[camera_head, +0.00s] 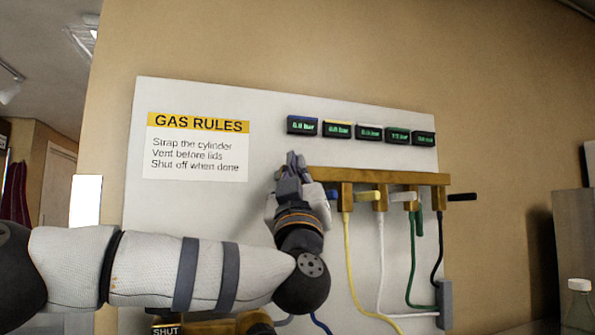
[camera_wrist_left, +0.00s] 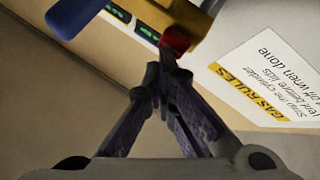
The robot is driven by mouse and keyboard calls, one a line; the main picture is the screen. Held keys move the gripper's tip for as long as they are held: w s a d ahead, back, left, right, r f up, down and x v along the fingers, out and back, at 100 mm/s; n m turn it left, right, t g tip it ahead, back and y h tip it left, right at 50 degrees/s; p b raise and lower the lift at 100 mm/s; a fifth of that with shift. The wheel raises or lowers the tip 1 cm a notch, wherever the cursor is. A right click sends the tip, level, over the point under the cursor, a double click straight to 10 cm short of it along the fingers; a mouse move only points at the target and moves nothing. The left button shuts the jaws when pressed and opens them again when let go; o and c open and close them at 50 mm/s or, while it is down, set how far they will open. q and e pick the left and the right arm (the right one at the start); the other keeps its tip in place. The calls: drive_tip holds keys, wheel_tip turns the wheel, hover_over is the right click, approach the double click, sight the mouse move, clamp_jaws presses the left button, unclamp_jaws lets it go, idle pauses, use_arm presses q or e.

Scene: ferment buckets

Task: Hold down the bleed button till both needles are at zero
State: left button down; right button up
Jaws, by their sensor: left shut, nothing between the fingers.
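A red button (camera_wrist_left: 176,40) sits at the end of a brass manifold (camera_wrist_left: 150,12) in the left wrist view. In the head view the manifold (camera_head: 380,176) runs across the white board, and its left end and the button are hidden behind my left gripper (camera_head: 293,158). The gripper is shut and empty. In the left wrist view its fingertips (camera_wrist_left: 168,62) are at the red button, seeming to meet it; I cannot tell whether it is pressed in. No gauge needles show. A brass fitting (camera_head: 215,326) is partly visible below my left arm. My right gripper is out of view.
Several small green-lit displays (camera_head: 369,132) are mounted above the manifold. A GAS RULES sign (camera_head: 197,146) is at left on the board. Yellow (camera_head: 350,260), white and green hoses and a black cable hang below the manifold. A black lever (camera_head: 462,197) sticks out right.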

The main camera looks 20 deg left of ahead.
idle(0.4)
use_arm(q)
drive_tip(key=shift+s+d+p, duration=0.4)
drive_tip(key=shift+s+d, duration=0.1)
drive_tip(key=shift+s, duration=0.3)
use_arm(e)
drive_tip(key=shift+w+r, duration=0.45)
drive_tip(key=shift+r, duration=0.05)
use_arm(q)
drive_tip(key=s+d+p, duration=0.1)
drive_tip(key=s, duration=0.1)
drive_tip(key=s+d+p, duration=0.1)
drive_tip(key=s, duration=0.1)
drive_tip(key=shift+d, duration=0.4)
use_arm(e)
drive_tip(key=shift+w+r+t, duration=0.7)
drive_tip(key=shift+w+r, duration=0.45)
